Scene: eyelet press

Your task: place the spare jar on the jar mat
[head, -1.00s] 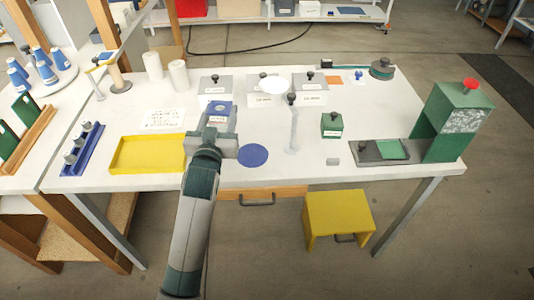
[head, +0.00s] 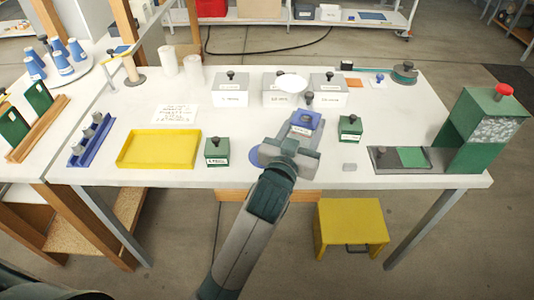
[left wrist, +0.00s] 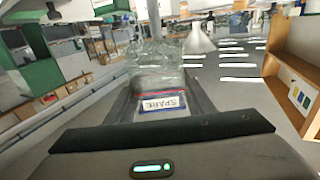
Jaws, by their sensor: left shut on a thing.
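My left gripper (head: 299,138) is shut on the spare jar (head: 305,121), and the jar shows as a blue piece with a small white label. In the left wrist view the label (left wrist: 164,104) reads SPARE, held between the two dark fingers. Clear glass shapes show beyond the label. The round blue jar mat (head: 256,157) lies flat near the table's front edge. The gripper covers its right part, and the jar is beyond it to the right. I cannot tell the jar's height above the table. My right gripper is not in view.
Green weights or boxes stand left (head: 217,151) and right (head: 350,127) of my gripper. A yellow tray (head: 158,148) lies to the left. Grey labelled boxes (head: 231,90) stand behind, and a green press (head: 485,125) stands at right. A small grey block (head: 349,167) lies near the front edge.

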